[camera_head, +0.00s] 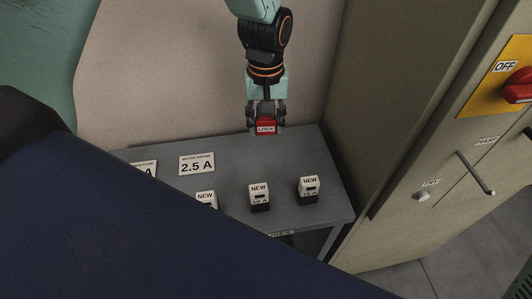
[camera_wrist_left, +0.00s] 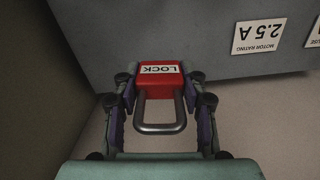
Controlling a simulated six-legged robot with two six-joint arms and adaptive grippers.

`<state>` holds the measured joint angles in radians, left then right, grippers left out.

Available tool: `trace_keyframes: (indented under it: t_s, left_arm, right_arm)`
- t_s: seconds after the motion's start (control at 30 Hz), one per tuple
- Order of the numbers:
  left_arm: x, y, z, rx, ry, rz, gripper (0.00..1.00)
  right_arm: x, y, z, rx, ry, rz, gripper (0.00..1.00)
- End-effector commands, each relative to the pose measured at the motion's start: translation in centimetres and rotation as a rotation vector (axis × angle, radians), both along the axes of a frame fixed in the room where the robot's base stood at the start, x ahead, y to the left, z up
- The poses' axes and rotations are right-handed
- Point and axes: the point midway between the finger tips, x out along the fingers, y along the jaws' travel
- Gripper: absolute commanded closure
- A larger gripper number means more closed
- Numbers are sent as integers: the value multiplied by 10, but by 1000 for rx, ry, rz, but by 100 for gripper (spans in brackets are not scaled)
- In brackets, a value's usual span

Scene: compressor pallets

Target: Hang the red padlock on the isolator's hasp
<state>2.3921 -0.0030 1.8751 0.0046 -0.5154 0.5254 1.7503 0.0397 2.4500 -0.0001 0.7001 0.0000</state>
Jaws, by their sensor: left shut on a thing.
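The red padlock (camera_head: 266,126) with a white LOCK label is held in my left gripper (camera_head: 266,114), above the back edge of the grey table. In the left wrist view the padlock (camera_wrist_left: 160,76) sits between the two fingers (camera_wrist_left: 160,90), its grey shackle loop pointing toward the palm. The isolator (camera_head: 518,88) is a red handle on a yellow plate marked OFF, on the cabinet at the right. Below it, under a HASP label, a dark rod (camera_head: 475,173) sticks out from the cabinet front. The padlock is well left of it. My right gripper is not in view.
The grey table (camera_head: 235,150) holds several white-and-black blocks marked NEW, one of them here (camera_head: 259,197), and a 2.5 A card (camera_head: 197,164). A small knob (camera_head: 423,196) projects from the cabinet (camera_head: 410,130).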

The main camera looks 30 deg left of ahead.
Motion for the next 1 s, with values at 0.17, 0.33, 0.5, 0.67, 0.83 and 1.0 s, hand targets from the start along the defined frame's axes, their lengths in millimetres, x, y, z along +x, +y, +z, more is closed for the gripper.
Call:
trace_keyframes:
  t_s: [0.17,0.33,0.5,0.67,0.83,1.0]
  left_arm:
    - [4,3,0,0,2,120,97]
    - [4,3,0,0,2,152,97]
    - [4,3,1,0,2,151,97]
    - [3,3,-14,0,5,150,97]
    - [3,3,-41,0,4,149,97]
    - [4,3,-55,1,3,149,97]
  right_arm:
    - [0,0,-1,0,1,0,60]
    - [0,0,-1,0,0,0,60]
    - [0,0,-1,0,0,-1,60]
    - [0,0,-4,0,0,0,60]
    - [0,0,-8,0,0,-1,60]
    - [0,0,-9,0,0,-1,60]
